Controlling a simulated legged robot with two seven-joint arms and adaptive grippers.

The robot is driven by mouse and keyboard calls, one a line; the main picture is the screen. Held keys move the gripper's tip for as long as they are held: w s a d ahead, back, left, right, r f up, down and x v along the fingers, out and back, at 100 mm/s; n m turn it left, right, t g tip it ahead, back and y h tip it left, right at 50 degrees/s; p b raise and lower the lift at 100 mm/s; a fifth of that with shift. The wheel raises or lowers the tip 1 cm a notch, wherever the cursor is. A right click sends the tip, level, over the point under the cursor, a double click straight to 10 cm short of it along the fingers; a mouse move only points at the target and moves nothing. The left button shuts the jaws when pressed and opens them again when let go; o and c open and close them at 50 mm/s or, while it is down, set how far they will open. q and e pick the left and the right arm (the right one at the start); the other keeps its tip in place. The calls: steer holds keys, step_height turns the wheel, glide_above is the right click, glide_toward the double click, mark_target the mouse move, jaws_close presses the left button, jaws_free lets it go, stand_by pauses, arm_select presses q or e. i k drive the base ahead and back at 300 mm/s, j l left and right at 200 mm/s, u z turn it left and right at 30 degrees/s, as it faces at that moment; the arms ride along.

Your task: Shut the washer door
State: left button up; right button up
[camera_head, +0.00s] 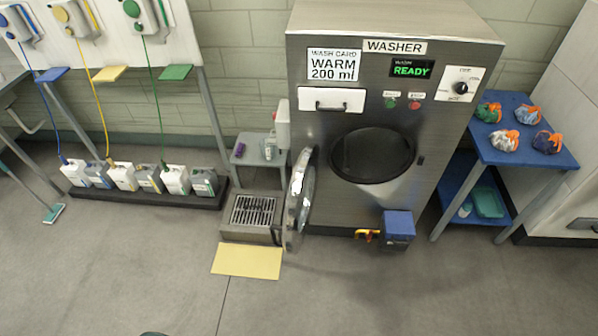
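The washer (330,210) is a grey metal cabinet in the centre right. Its round door (299,200) stands open, swung out to the left of the dark round opening (372,155), and I see it almost edge-on. The opening is uncovered, and its inside is too dark to make out. The display (411,68) reads READY in green. A white detergent drawer (332,100) appears closed. Neither of my grippers is in view.
A floor drain box (253,210), yellow mat (247,261) and small grey stand (258,150) are near the door's left. A blue box (398,226) sits low at the washer's front. A blue table (520,145) holds several tied bags. The front floor is clear.

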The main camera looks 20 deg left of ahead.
mark_target(294, 228)
steer(key=i+j+z, duration=0.15)
steer(key=j, duration=0.3)
steer(key=i+j+z, duration=0.15)
steer(key=j, duration=0.35)
steer(key=i+j+z, duration=0.15)
steer(key=j, duration=0.3)
steer(key=j+z, duration=0.15)
steer(key=j, duration=0.35)
